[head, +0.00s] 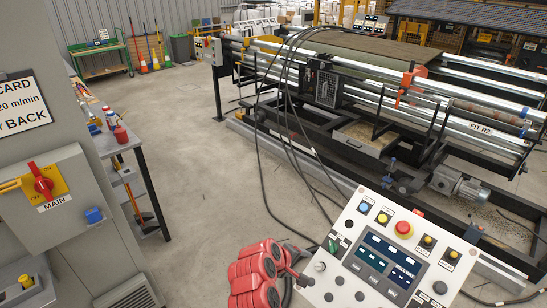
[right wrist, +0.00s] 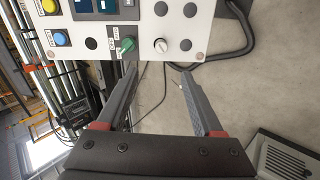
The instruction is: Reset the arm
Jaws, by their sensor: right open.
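My right gripper (head: 300,265) is at the bottom centre of the head view, beside the lower left edge of the white control panel (head: 397,228). In the right wrist view, my right gripper (right wrist: 158,70) has its two grey fingers wide apart with nothing between them. Its fingertips point at the panel's lower edge, near the green knob (right wrist: 127,45) and the white knob (right wrist: 160,45). Whether a fingertip touches the panel cannot be told. My red right arm shows behind the gripper. My left gripper is in neither view.
A roller machine (head: 375,85) with a turf sheet (head: 370,45) stands behind the panel. Black cables (head: 285,120) hang down to the floor. A grey cabinet (head: 55,200) with a red main switch (head: 40,182) and a workbench (head: 120,140) stand at left. The middle floor is clear.

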